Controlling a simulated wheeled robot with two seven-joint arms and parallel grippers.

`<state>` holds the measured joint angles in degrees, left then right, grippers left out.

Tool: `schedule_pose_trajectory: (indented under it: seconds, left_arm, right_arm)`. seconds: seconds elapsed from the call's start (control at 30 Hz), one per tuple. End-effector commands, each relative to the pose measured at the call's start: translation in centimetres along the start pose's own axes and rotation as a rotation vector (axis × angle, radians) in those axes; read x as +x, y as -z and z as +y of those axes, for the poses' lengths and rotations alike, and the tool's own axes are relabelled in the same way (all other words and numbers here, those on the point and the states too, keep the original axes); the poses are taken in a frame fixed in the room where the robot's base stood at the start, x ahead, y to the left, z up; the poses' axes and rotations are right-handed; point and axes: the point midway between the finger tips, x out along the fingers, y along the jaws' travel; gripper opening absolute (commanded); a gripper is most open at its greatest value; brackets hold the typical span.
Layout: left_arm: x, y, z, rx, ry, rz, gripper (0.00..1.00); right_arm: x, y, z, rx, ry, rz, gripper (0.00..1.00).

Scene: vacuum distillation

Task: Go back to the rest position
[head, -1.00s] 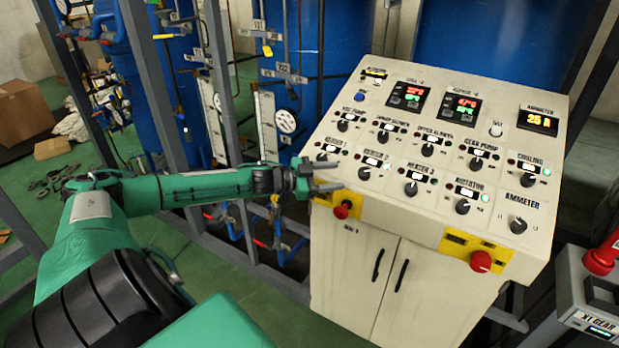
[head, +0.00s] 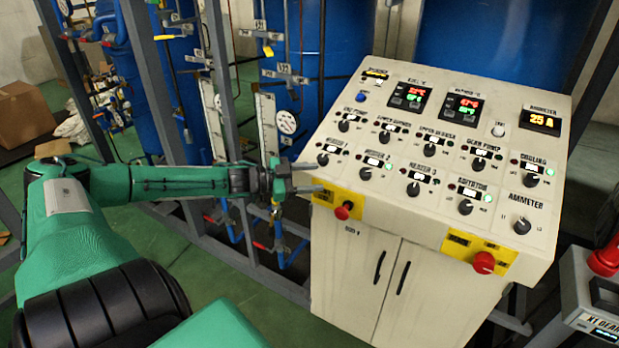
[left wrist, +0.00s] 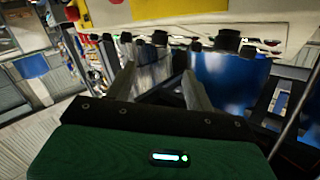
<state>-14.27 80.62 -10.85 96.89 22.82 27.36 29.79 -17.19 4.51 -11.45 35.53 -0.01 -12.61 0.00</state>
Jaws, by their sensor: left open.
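My left gripper (head: 306,178) is at the left edge of the control panel (head: 452,205) in the head view, its two fingers apart and pointing right. Nothing is held between them. In the left wrist view the two fingers (left wrist: 160,88) also stand apart, with dark knobs (left wrist: 228,40) of the panel beyond them. The heater 1 knob (head: 322,160) is just above and right of the fingertips in the head view. I cannot tell whether the fingers touch the panel. My right gripper is not in view.
A red stop button (head: 343,210) on a yellow plate is just below the fingers. Another red button (head: 484,262) is at the cabinet's front right. Blue tanks (head: 290,60) and grey frame posts (head: 222,80) stand behind the arm. Green floor (head: 190,270) is open at the lower left.

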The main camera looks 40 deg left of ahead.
Motion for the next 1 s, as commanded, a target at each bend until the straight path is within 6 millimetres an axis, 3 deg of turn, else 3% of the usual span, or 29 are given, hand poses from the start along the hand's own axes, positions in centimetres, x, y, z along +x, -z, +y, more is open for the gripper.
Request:
schedule_pose_trajectory:
  seconds: [0.73, 0.87, 0.97, 1.0]
  left_arm:
    - [-0.2, -0.5, 0.0, -0.002, 0.007, -0.005, 0.54]
    - [-0.9, -4.2, -0.5, -0.011, 0.064, -0.041, 0.54]
    - [-2.1, -9.9, -0.7, -0.027, 0.146, -0.106, 0.54]
    - [-2.8, -12.6, -0.5, -0.037, 0.181, -0.14, 0.54]
  right_arm:
    - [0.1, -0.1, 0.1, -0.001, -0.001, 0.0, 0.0]
    - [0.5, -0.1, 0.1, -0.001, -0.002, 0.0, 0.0]
    - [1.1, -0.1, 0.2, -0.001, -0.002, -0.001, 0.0]
    - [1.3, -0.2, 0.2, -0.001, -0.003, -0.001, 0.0]
